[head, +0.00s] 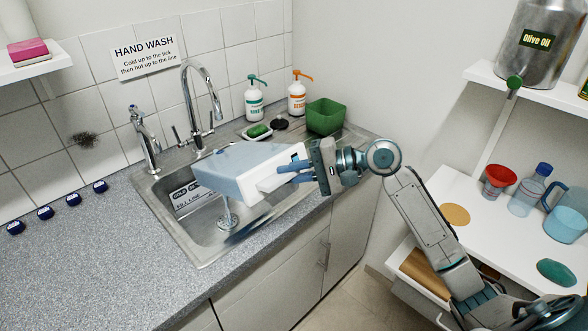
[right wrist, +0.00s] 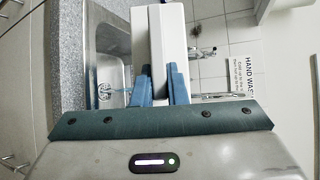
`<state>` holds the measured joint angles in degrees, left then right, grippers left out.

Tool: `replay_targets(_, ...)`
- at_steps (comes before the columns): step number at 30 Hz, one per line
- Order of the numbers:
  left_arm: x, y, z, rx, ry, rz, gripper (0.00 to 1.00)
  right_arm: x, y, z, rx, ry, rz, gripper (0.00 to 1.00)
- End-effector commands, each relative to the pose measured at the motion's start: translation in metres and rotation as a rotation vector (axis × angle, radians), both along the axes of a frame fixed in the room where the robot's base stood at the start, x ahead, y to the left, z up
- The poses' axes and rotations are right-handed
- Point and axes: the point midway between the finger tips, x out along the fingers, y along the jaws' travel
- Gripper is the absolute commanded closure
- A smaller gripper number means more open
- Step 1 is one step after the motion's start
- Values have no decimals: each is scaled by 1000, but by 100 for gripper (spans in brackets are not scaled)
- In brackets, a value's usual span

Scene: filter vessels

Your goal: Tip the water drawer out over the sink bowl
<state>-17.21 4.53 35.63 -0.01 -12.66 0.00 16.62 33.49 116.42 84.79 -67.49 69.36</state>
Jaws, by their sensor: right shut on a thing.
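The water drawer (head: 237,172), a pale blue box with a white front, is held over the sink bowl (head: 196,224). Its long body points left and it looks slightly tilted; I cannot tell its water level. My right gripper (head: 292,174) is shut on the white front part from the right. In the right wrist view the blue fingers (right wrist: 160,85) sit on either side of the white drawer part (right wrist: 166,40). The sink also shows in the right wrist view (right wrist: 112,70). A shiny upright shape (head: 227,207) stands over the drain; I cannot tell whether it is water. My left gripper is not in view.
A tall chrome tap (head: 203,105) and a smaller tap (head: 145,140) stand behind the bowl. Soap bottles (head: 255,100) and a green tub (head: 325,116) stand at the back right. The speckled counter (head: 95,250) is mostly clear. A white shelf table (head: 480,225) is at right.

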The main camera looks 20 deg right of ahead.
Motion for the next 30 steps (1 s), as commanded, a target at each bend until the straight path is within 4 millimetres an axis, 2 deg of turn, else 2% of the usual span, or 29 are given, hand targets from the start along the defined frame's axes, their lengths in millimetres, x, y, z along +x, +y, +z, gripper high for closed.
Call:
replay_targets(1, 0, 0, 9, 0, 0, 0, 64, 2, 1, 8, -2, 8, 0, 100)
replay_targets(30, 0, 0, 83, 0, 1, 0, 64, 33, 12, 42, -90, 253, -1, 100)
